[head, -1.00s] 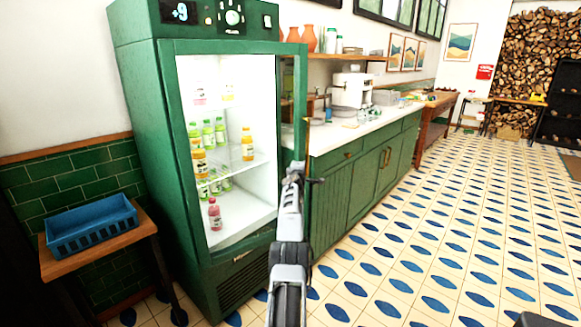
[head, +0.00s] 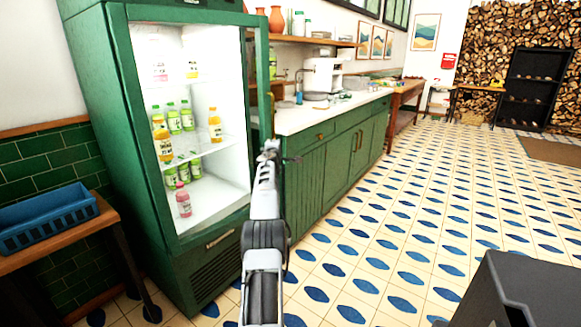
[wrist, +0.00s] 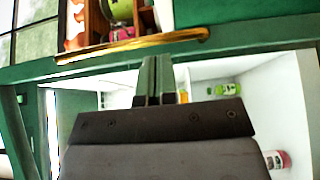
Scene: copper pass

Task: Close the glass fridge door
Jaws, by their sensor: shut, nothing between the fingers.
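The tall green fridge (head: 95,130) stands at the left with its lit interior exposed. Its glass door stands open at the right side, seen nearly edge-on as a narrow green frame (head: 262,70). My gripper (head: 270,150) is shut and empty by the lower part of that door frame in the head view. In the wrist view my gripper (wrist: 153,80) points towards the green door frame (wrist: 245,40), with the brass handle (wrist: 130,45) just beyond the fingertips. I cannot tell whether the fingers touch the door.
Several bottles (head: 174,117) stand on the fridge shelves. A blue crate (head: 45,218) sits on a wooden table left of the fridge. A green counter (head: 310,170) with a white top runs behind the door. The tiled floor (head: 400,230) to the right is clear.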

